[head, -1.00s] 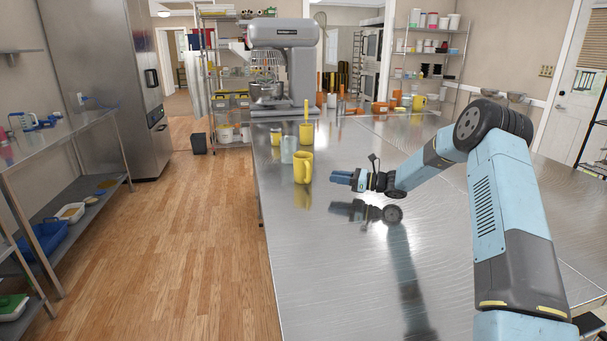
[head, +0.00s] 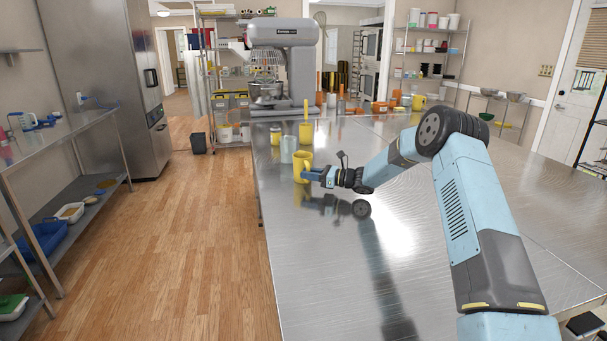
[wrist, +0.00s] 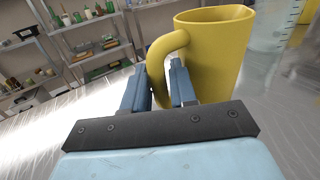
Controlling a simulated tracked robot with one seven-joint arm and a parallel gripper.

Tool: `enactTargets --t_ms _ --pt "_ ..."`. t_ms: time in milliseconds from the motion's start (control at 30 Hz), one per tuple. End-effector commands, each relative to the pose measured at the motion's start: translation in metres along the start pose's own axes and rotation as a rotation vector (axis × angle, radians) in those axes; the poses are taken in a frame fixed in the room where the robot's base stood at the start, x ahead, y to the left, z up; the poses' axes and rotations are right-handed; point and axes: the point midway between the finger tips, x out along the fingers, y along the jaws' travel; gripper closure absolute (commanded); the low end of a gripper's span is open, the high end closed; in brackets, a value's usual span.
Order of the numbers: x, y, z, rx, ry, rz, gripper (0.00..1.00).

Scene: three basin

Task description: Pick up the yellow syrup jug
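The yellow syrup jug (head: 301,164) stands upright on the steel table (head: 330,240), near its left edge. In the wrist view the jug (wrist: 216,50) fills the upper right, its handle (wrist: 158,60) turned toward my gripper. My gripper (head: 311,175) is at the jug's right side in the head view. In the wrist view my gripper (wrist: 158,82) has its two blue fingers apart, one on each side of the handle. The right finger overlaps the jug's body in view; I cannot tell whether either finger touches it.
A clear measuring jug (head: 287,148) stands just behind the yellow jug, with a yellow container (head: 275,137) and another yellow vessel (head: 306,132) beyond. A large mixer (head: 284,65) is at the back. The table to the right and front is clear.

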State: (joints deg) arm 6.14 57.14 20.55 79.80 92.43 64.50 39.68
Motion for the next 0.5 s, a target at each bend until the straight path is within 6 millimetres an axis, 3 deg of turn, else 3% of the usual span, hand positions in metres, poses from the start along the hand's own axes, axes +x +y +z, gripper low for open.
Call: enactTargets --t_ms 233,500 --pt "0.0045 0.0003 0.0000 0.000 0.000 0.001 0.74" --pt "0.0050 0.0009 0.0002 -0.001 0.000 0.002 0.98"
